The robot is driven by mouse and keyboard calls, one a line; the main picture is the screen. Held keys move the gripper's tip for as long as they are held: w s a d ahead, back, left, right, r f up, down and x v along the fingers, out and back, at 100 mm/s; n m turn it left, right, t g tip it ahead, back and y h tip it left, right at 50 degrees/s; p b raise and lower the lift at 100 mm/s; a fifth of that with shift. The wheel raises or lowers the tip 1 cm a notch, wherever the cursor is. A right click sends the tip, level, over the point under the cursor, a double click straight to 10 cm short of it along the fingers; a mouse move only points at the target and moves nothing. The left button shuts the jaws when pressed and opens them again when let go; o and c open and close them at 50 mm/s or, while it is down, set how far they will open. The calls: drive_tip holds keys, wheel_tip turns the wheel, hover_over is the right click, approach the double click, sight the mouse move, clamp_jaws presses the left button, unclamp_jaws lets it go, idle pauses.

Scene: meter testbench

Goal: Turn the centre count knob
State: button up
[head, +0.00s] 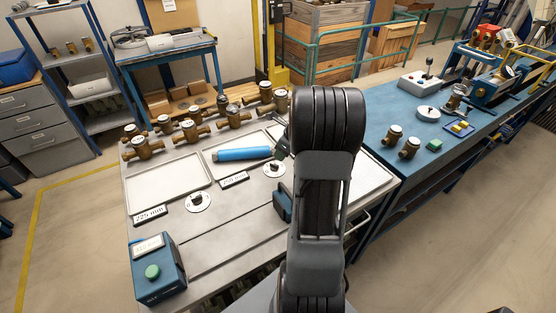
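The centre count knob (274,169) is a small dark knob on a round pale dial on the grey bench, just right of the "250 mm" label (234,180). A similar knob on a dial (198,201) sits to its left by the "225 mm" label (150,215). A dark part at the end of my arm, seemingly my gripper (281,155), is just above and right of the centre knob. It is small and partly hidden behind my large black arm. I cannot tell whether its fingers are open or touch the knob.
A bright blue cylinder (240,154) lies across the centre tray (218,170). The left tray (165,187) is empty. Several brass meters (190,128) line the bench's back. A blue box with a green button (157,270) stands front left. The blue workbench (385,173) is at right.

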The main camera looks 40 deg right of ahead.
drive_tip(key=shift+v, duration=2.65)
drive_tip(key=s+a+r+n, duration=0.2)
drive_tip(key=s+a+n, duration=0.2)
drive_tip(key=a+n, duration=0.4)
drive_tip(key=s+a+r+n+h, duration=0.1)
drive_tip(key=s+a+n, duration=0.3)
drive_tip(key=a+n, duration=0.5)
drive_tip(key=s+a+r+n, duration=0.3)
drive_tip(key=a+n, duration=0.6)
drive_tip(key=n, duration=0.5)
drive_tip(key=shift+s+r+t+h, duration=0.3)
drive_tip(key=shift+s+r+h, duration=0.1)
drive_tip(key=shift+s, duration=0.4)
